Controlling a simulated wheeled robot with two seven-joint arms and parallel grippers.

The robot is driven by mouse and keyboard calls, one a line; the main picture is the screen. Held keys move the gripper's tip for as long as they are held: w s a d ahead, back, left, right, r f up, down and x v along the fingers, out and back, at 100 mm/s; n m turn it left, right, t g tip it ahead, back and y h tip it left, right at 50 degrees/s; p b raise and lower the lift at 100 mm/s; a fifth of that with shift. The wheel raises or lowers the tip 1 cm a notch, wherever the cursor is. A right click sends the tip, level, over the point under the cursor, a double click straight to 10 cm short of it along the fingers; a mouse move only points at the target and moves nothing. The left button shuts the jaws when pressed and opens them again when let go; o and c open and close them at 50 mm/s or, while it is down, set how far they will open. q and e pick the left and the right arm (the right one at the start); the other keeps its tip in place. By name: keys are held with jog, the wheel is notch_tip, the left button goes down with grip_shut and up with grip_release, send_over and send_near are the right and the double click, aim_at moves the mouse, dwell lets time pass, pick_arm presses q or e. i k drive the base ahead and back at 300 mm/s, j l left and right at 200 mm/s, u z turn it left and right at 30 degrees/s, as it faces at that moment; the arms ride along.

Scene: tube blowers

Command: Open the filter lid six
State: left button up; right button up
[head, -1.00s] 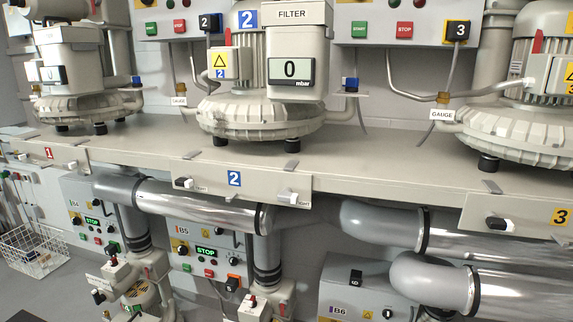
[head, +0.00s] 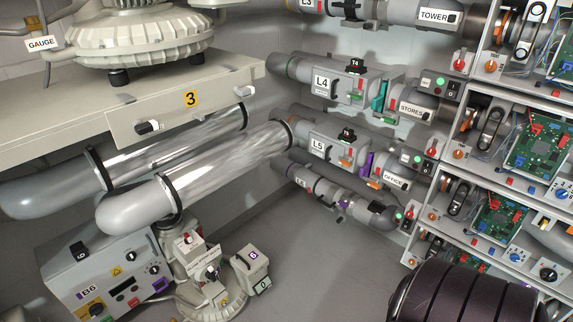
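The blower six unit stands on the floor at the lower left of the head view. Its grey control box (head: 75,275) carries a B6 label, knobs and a small dark display. Beside it is the blower (head: 210,300), with a grey housing (head: 196,262) on top bearing a small white label too small to read surely. Neither of my grippers is in view.
A bench (head: 60,115) with a panel marked 3 overhangs the unit, with two large silver pipes (head: 200,175) below it. Labelled pipes L4 (head: 322,84) and L5 (head: 320,145) line the back wall. Racks with circuit boards (head: 535,140) stand right. The middle floor (head: 320,250) is clear.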

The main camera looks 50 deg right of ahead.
aim_at(249, 263)
jog(key=z, duration=1.1)
